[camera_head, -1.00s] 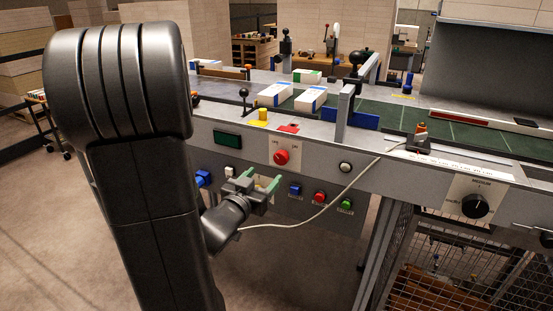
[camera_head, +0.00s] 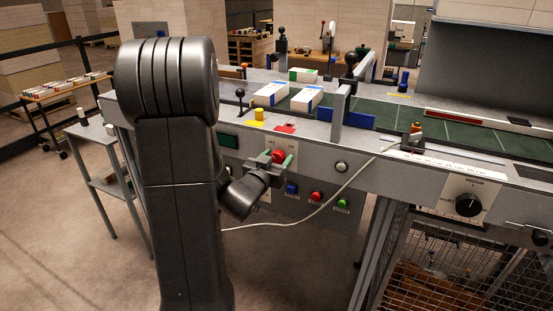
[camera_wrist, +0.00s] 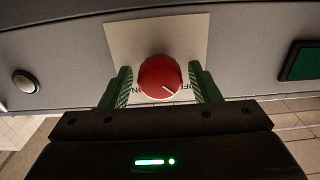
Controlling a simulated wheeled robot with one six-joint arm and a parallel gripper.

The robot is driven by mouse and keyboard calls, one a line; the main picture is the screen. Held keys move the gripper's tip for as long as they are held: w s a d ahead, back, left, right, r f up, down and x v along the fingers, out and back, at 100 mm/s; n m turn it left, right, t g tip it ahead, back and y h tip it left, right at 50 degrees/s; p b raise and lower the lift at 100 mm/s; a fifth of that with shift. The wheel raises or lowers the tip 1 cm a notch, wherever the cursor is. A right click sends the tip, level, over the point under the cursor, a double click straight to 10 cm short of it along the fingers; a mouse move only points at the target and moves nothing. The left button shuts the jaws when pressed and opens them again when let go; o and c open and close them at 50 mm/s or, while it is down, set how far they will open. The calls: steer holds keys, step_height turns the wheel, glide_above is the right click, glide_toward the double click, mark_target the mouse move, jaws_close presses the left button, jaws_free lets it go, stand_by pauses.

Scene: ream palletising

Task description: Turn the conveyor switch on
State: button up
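The conveyor switch is a round red knob (camera_wrist: 160,77) on a pale plate (camera_wrist: 117,38) fixed to the grey front panel. A white mark on the knob points toward the lower right, by the lettering "OFF"; "ON" is at the lower left. In the head view the red knob (camera_head: 278,156) is partly covered by my gripper (camera_head: 279,159). In the wrist view my gripper (camera_wrist: 162,86) is open, with one green finger on each side of the knob. Gaps show between the fingers and the knob; I cannot tell how deep the fingers reach.
Blue (camera_head: 291,188), red (camera_head: 315,197) and green (camera_head: 342,203) buttons sit right of the knob, lower down. A pale cable (camera_head: 345,188) hangs across the panel. A white button (camera_head: 341,166) and a dark green display (camera_head: 228,140) flank the knob. White reams (camera_head: 306,99) lie on the conveyor.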

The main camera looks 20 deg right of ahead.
steer(key=c, duration=0.7)
steer(key=shift+c, duration=0.2)
steer(key=shift+f+m+b, duration=0.15)
steer(key=shift+m+b, duration=0.15)
steer(key=shift+b, duration=0.4)
steer(key=shift+f+m+b, duration=0.1)
steer(key=shift+m+b, duration=0.6)
steer(key=shift+b, duration=0.3)
steer(key=m+b, duration=0.3)
steer(key=b, duration=0.1)
steer(key=m+b, duration=0.6)
steer(key=shift+s+m, duration=0.1)
steer(key=shift+m, duration=0.3)
steer(key=m+b, duration=0.4)
steer(key=m, duration=0.1)
steer(key=shift+m, duration=0.7)
